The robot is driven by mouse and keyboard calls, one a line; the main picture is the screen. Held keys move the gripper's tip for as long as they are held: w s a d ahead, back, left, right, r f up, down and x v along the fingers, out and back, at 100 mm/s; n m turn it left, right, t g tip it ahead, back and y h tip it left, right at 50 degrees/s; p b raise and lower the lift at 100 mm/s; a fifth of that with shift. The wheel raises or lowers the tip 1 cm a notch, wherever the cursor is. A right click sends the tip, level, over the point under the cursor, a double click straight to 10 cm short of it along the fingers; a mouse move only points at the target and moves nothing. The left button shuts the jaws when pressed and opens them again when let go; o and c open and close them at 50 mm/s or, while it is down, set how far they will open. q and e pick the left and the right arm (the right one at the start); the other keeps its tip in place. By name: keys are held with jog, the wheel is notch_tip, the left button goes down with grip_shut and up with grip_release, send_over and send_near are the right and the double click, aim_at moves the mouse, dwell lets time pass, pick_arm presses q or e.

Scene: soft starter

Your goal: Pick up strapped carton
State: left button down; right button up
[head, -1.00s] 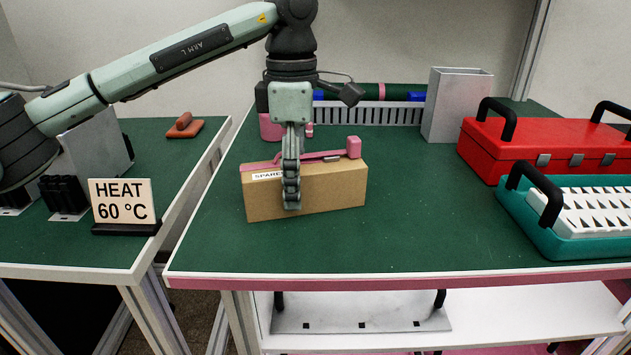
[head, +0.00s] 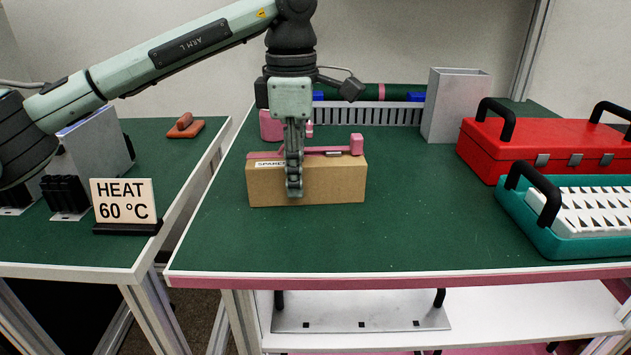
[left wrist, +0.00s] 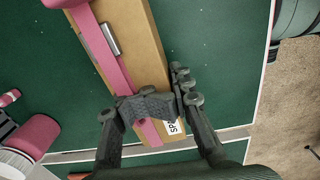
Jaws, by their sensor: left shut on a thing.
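The strapped carton (head: 335,186) is a brown box with a pink strap along its top and a white label near its left end. It stands on the green bench top in the head view. My left gripper (head: 294,180) points down over its left half and is shut on it, one finger across the front face. In the left wrist view the carton (left wrist: 140,38) runs up from between the fingers of my left gripper (left wrist: 150,112), with the strap beneath them. Whether the carton is clear of the bench I cannot tell. My right gripper is not in view.
A red toolbox (head: 545,146) and a teal tray with a white insert (head: 580,235) stand at the right. A grey open box (head: 455,104) and a slotted rack stand behind. A "HEAT 60 °C" sign (head: 123,202) is on the left bench. The front bench top is clear.

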pick_arm(q)
jog(key=shift+f, duration=0.15)
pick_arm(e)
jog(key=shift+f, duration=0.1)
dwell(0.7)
pick_arm(q)
jog(key=shift+w+r, duration=0.1)
jog(key=shift+r, duration=0.1)
jog(key=r, duration=0.4)
jog(key=shift+a, duration=0.2)
jog(key=s+a+r, duration=0.6)
jog(key=a, duration=0.3)
jog(key=shift+s+a+r+b, duration=0.15)
jog(key=shift+s+r+b, duration=0.15)
jog(key=shift+b, duration=0.1)
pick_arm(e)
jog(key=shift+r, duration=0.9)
pick_arm(q)
jog(key=c, duration=2.3)
grip_release()
jog(key=o, duration=1.8)
jog(key=shift+o, duration=0.2)
